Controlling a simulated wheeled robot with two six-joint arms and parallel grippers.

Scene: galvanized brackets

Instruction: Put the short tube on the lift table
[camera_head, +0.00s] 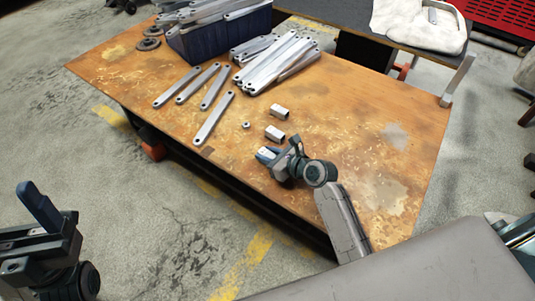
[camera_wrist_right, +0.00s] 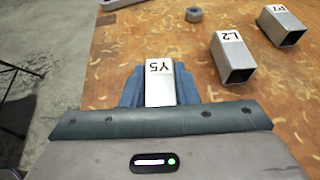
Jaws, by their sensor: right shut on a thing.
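My right gripper (camera_head: 266,154) is low over the near part of the worn wooden table (camera_head: 350,110). In the right wrist view its blue fingers (camera_wrist_right: 160,88) are shut on a short tube (camera_wrist_right: 160,82) marked Y5. I cannot tell whether that tube touches the tabletop. Two more short tubes lie apart from the gripper: one marked L2 (camera_wrist_right: 233,60), also in the head view (camera_head: 275,134), and one beyond it (camera_wrist_right: 282,26). My left gripper (camera_head: 35,225) is at the lower left over the floor; its jaw gap is unclear. I cannot tell which surface is the lift table.
A nut (camera_head: 246,125) and several flat metal bars (camera_head: 213,118) lie left of the tubes. A dark blue bin (camera_head: 222,38) holds more bars. A dark-topped table (camera_head: 345,14) with a white cloth (camera_head: 420,22) stands behind. The wooden table's right side is clear.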

